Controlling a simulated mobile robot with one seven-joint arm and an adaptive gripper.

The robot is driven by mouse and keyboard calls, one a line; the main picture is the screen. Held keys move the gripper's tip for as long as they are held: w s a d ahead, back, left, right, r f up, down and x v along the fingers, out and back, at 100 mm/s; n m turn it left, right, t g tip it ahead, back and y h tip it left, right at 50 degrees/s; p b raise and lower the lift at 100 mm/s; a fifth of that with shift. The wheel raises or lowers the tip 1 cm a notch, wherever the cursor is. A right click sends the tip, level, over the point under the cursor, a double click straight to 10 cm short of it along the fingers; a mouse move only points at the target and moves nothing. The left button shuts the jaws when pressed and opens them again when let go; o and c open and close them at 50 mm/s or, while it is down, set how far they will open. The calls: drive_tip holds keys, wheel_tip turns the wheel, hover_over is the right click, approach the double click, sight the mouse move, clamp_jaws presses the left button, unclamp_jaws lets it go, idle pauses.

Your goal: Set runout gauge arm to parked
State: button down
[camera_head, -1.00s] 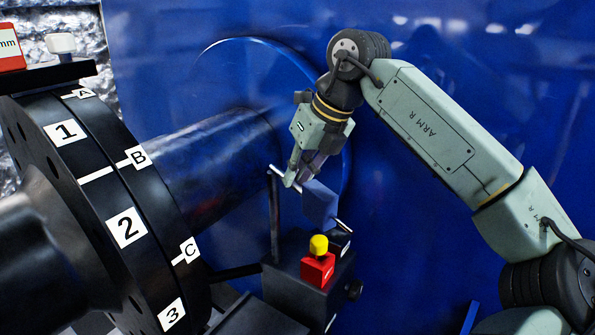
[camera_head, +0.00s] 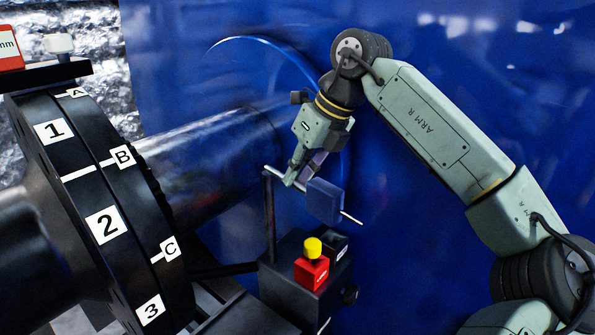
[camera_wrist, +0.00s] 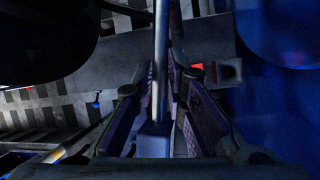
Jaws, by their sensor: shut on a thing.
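The runout gauge arm (camera_head: 351,217) is a thin silver rod with a blue block (camera_head: 325,201) on it. It sits at the top of a dark post (camera_head: 269,215) on a black base box (camera_head: 289,287), sloping down to the right in the head view. My gripper (camera_head: 296,181) is shut on the gauge arm, between the post and the blue block. In the wrist view the rod (camera_wrist: 161,50) runs between my two fingers (camera_wrist: 160,90). The exact contact is dark there.
A red block with a yellow knob (camera_head: 312,265) stands on the base box, below the rod. A large black flange (camera_head: 110,180) with numbered and lettered labels and a thick shaft (camera_head: 205,160) lie left. A blue wall (camera_head: 430,200) stands behind.

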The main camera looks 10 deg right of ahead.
drive_tip(key=shift+w+d, duration=0.1)
drive_tip(key=c, duration=1.6)
unclamp_jaws()
drive_tip(key=v, duration=1.2)
drive_tip(key=shift+f, duration=0.1)
